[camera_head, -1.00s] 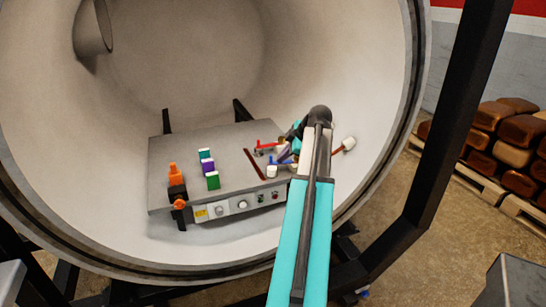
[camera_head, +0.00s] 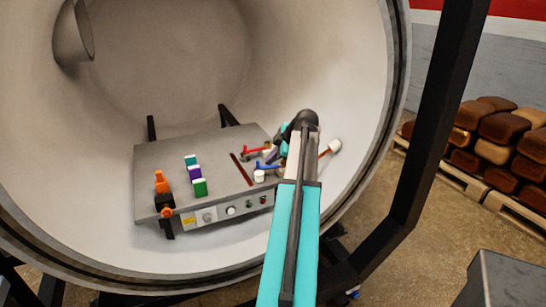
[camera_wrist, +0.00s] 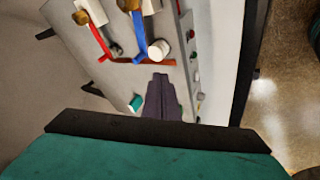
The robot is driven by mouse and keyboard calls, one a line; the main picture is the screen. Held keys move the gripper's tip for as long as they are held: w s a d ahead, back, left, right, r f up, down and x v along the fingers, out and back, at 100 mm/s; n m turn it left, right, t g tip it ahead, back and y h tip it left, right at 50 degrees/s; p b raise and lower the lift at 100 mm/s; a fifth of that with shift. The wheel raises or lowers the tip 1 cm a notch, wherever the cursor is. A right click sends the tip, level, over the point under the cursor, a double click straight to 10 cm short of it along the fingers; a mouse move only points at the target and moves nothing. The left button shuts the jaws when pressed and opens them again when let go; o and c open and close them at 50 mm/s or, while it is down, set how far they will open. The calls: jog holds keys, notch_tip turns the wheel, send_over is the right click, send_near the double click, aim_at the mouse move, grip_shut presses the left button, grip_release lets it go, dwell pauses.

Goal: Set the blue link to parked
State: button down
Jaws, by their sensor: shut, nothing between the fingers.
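The blue link (camera_head: 266,167) is a thin bar on the right part of the grey panel inside the furnace, partly hidden behind my arm in the head view. In the wrist view the blue link (camera_wrist: 138,36) runs from a brass-and-white post at the top edge down towards a dark red strip (camera_wrist: 142,61). My gripper (camera_wrist: 159,77) is shut and empty. Its tips are below the lower end of the blue link and the white knob (camera_wrist: 158,49); I cannot tell whether they touch anything. In the head view my gripper (camera_head: 271,156) is close to the links.
A red link (camera_wrist: 96,36) lies left of the blue one in the wrist view. The grey panel (camera_head: 215,155) also carries green and purple blocks (camera_head: 194,172), an orange fixture (camera_head: 162,182) and front-face knobs. The furnace rim (camera_head: 398,60) and a black frame post (camera_head: 440,110) stand right.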

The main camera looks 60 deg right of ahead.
jog(key=p+x, duration=0.1)
jog(key=x, duration=0.6)
jog(key=shift+p, duration=0.35)
jog(key=shift+w+d+f+p, duration=0.15)
jog(key=shift+w+d+p, duration=0.65)
jog(key=shift+w+d, duration=0.7)
jog(key=shift+s, duration=0.1)
jog(key=shift+s+d, duration=0.1)
jog(key=shift+d, duration=0.1)
